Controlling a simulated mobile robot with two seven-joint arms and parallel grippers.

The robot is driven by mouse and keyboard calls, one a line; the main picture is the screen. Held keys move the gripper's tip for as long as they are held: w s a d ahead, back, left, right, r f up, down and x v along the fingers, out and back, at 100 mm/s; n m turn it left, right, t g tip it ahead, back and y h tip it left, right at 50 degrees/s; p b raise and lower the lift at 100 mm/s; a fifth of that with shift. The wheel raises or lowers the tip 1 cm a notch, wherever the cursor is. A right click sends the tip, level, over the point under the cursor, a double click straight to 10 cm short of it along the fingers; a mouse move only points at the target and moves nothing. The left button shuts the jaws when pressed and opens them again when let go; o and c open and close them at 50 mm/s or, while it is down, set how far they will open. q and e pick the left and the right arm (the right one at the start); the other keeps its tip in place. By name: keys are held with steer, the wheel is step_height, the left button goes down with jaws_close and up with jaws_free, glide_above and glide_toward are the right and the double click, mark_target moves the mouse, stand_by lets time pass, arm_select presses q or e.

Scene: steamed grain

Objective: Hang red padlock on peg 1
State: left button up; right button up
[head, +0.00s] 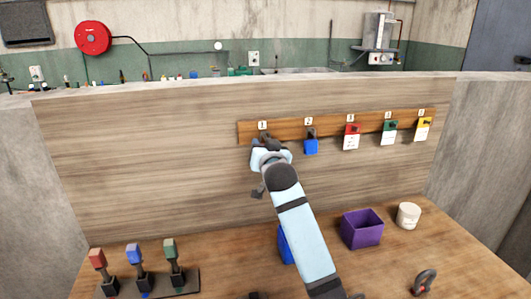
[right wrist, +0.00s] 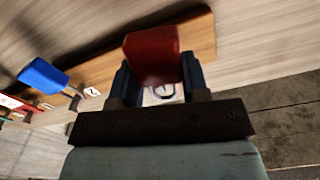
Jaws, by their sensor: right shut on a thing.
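The red padlock (right wrist: 152,52) is between the fingers of my right gripper (right wrist: 157,84) in the right wrist view. In the head view my right gripper (head: 264,147) is at the left end of the wooden peg rail (head: 330,127), just below the label 1 (head: 263,125). The gripper and arm hide the red padlock there. Peg 1 is mostly hidden, so I cannot tell whether the shackle is around it. My left gripper is not in view.
A blue padlock (head: 310,147) hangs under label 2. Red, green and yellow tagged items hang farther right. On the table are a purple bin (head: 362,229), a white tub (head: 408,215), a dark padlock-like item (head: 424,282) and a stand with coloured handles (head: 190,284).

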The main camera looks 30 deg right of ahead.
steer(key=shift+x, duration=0.8)
steer(key=shift+w+d+f, duration=0.1)
steer(key=shift+w+f, duration=0.3)
steer(key=shift+f, duration=0.05)
steer(key=o, duration=1.1)
steer(key=shift+f, duration=0.1)
